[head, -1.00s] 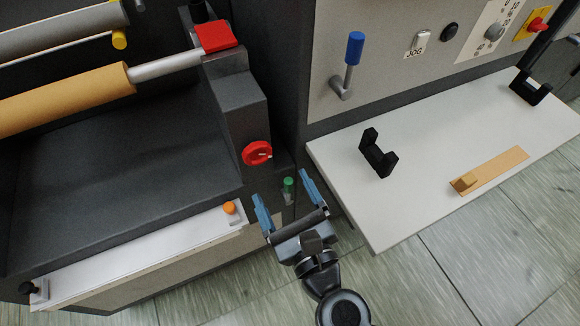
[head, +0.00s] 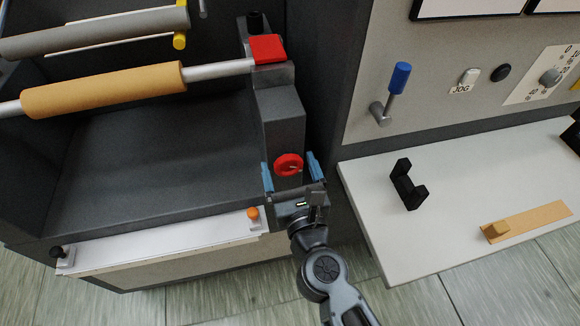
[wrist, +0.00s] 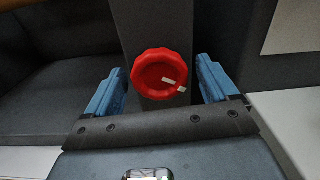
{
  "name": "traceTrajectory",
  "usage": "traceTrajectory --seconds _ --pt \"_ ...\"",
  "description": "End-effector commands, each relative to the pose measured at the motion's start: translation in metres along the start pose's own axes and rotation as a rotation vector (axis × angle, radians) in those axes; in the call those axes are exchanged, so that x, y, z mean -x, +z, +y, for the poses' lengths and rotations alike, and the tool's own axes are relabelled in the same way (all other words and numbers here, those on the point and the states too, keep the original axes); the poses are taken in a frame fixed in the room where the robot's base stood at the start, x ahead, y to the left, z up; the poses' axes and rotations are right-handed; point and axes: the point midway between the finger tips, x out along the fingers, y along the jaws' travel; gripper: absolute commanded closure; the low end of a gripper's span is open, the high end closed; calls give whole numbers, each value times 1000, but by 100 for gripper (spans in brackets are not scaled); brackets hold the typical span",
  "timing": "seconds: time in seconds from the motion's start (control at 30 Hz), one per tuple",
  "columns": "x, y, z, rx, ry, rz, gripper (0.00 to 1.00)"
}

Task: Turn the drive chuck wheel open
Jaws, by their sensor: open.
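The red drive chuck wheel (head: 289,165) sits on the front face of the dark grey post below the red block. It also shows in the wrist view (wrist: 161,74), with a scalloped rim and a pale mark on its face and lower right edge. My gripper (head: 291,168) is open, its blue fingers spread to the left and right of the wheel. In the wrist view the fingers flank the wheel with a gap on both sides. I cannot tell whether the fingertips reach as deep as the wheel.
An orange-yellow roll (head: 105,90) on a shaft lies at the left, ending at the red block (head: 267,49). A white shelf (head: 440,230) with a black bracket (head: 407,184) stands at the right. A blue-handled lever (head: 399,78) is on the panel above it.

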Motion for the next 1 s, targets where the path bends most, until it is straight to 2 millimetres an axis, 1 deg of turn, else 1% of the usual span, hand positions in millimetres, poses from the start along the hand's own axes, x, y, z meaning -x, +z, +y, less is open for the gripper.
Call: traceTrajectory --seconds 0.17,0.73,1.0 --pt "0 0 0 0 0 0 13" --pt "0 0 0 1 0 0 67" --pt "0 1 0 26 0 0 68"
